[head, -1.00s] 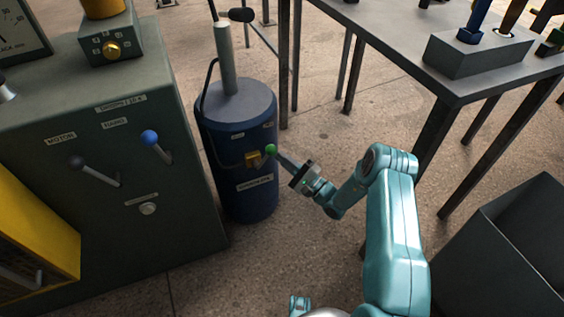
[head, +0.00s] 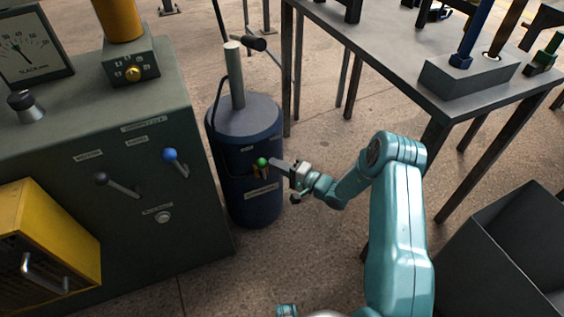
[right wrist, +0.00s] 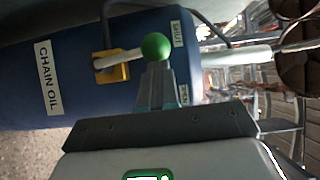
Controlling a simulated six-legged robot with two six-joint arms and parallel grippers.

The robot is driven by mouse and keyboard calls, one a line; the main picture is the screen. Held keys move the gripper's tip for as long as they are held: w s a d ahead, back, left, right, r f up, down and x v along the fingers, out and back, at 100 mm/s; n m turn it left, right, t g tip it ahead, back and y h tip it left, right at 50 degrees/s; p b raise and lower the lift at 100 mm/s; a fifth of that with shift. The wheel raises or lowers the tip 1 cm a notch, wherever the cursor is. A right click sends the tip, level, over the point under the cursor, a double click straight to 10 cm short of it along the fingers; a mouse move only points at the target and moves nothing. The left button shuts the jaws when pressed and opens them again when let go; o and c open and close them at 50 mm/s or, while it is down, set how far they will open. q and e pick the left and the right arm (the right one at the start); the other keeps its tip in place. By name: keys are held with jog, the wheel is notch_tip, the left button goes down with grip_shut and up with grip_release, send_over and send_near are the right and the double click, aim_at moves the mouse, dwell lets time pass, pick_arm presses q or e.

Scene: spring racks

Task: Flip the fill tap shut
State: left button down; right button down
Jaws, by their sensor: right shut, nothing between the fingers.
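The fill tap is a brass block (right wrist: 112,67) with a pale lever ending in a green ball knob (right wrist: 156,47), on the front of a blue drum (head: 245,199) labelled CHAIN OIL. In the head view the green knob (head: 262,161) stands above the brass block. In the right wrist view the lever points between two labels, nearer the SHUT label (right wrist: 178,33); the other label is partly hidden. My right gripper (head: 272,163) is shut and empty, its tips right beside the knob and seemingly touching it.
A dark green cabinet (head: 170,235) with a blue-knobbed lever (head: 170,155) stands left of the drum. A dark table (head: 400,65) with a block of tools is at the right. A grey bin (head: 510,255) is at lower right. A black hose curves along the drum's left.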

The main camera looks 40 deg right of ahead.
pick_arm(q)
jog(key=shift+d+r, duration=0.1)
jog(key=shift+r, duration=0.3)
pick_arm(e)
jog(key=shift+w+a+r+n+g, duration=0.15)
jog(key=shift+a+n, duration=0.1)
jog(key=shift+a, duration=0.25)
jog(key=shift+w+a+r+n+g, duration=0.15)
jog(key=shift+a+n, duration=0.1)
jog(key=shift+a, duration=0.2)
jog(key=shift+a, duration=0.15)
pick_arm(q)
jog(key=shift+f, duration=0.1)
